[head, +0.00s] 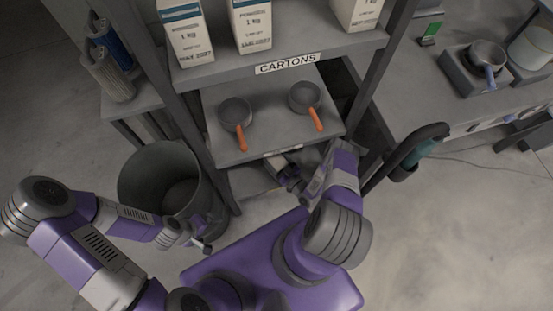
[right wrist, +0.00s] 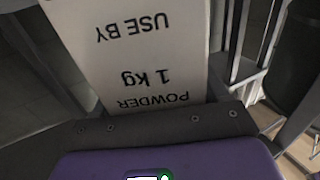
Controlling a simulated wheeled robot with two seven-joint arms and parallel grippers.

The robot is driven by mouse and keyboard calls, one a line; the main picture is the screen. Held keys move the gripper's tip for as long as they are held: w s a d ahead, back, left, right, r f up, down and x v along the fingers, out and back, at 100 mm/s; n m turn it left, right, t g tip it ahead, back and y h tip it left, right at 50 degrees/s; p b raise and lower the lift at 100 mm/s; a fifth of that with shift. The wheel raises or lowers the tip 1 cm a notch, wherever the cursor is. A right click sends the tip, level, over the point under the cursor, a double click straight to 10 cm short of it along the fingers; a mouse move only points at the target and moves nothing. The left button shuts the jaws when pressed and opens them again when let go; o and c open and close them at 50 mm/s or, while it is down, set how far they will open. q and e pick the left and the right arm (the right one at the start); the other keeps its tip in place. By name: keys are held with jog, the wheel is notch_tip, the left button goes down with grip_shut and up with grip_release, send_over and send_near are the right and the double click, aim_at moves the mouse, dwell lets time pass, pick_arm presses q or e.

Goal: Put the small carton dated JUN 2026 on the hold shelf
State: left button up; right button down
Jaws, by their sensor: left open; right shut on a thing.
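My right gripper (head: 290,180) is shut on a white carton (right wrist: 140,55), which fills the upper middle of the right wrist view. Its print appears upside down there and reads POWDER, 1 kg, USE BY; the date is out of frame. In the head view the right gripper is low in front of the rack, and the held carton is hard to make out. Three similar cartons stand on the upper shelf: left (head: 187,35), middle (head: 252,25) and right (head: 357,12). The left one's date seems to end in 2027; the others are too small to read surely. My left gripper (head: 203,247) is open and empty.
The upper shelf edge carries a CARTONS label (head: 287,64). Two pans with orange handles, left (head: 235,112) and right (head: 305,97), sit on the shelf below. A grey bin (head: 150,180) stands left of the rack. A counter with a pot (head: 487,52) is at right.

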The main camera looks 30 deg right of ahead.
pick_arm(q)
jog(key=shift+r, duration=0.1)
pick_arm(e)
jog(key=shift+w+r, duration=0.1)
jog(key=shift+r, duration=0.1)
jog(key=shift+f, duration=0.2)
jog(key=shift+c, duration=0.2)
grip_release()
jog(key=shift+r, duration=0.1)
